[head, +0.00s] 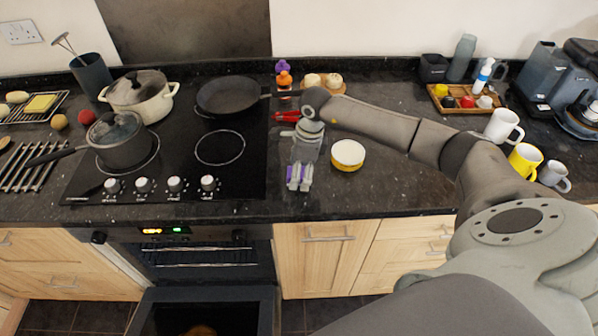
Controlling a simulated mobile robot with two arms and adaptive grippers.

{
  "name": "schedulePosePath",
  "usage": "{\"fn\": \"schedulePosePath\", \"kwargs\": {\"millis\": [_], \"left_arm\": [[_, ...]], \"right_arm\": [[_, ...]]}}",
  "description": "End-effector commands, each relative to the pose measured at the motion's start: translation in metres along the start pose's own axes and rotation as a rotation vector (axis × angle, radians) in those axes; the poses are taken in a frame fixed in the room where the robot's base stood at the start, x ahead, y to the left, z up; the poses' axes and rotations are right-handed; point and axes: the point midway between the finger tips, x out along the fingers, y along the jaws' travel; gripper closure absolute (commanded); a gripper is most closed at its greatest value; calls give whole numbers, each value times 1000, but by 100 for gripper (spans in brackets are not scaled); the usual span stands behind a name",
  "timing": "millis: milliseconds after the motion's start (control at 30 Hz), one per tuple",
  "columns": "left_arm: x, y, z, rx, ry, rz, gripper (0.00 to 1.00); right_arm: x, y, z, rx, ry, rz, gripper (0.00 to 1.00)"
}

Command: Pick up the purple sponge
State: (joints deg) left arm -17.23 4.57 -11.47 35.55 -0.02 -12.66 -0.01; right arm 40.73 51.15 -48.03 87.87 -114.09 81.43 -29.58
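The purple sponge (309,173) shows only as small purple patches around the fingers of my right gripper (299,184), on the dark worktop (240,206) just right of the hob. The gripper points down at it and hides most of it. I cannot tell whether the fingers are closed on it or only beside it, or whether it touches the worktop. My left gripper is not in view.
A round yellow-and-white tub (348,154) stands close right of the gripper. Red-handled tool (287,116), pan (229,96) and small purple item (283,66) are behind. Mugs (503,126) stand far right. The oven door (205,308) is open below.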

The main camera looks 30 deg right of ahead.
Motion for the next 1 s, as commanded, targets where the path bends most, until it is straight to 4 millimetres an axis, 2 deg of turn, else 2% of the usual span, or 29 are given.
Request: {"fn": "schedulePosePath", "kwargs": {"millis": [167,500,833,1000], "left_arm": [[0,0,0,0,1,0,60],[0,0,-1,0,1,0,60],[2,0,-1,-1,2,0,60],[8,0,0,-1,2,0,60]], "right_arm": [[1,0,0,0,-1,-1,30],[0,0,0,0,-1,-1,68],[0,-1,0,0,-1,-2,68],[-7,-2,1,0,-3,-5,69]]}}
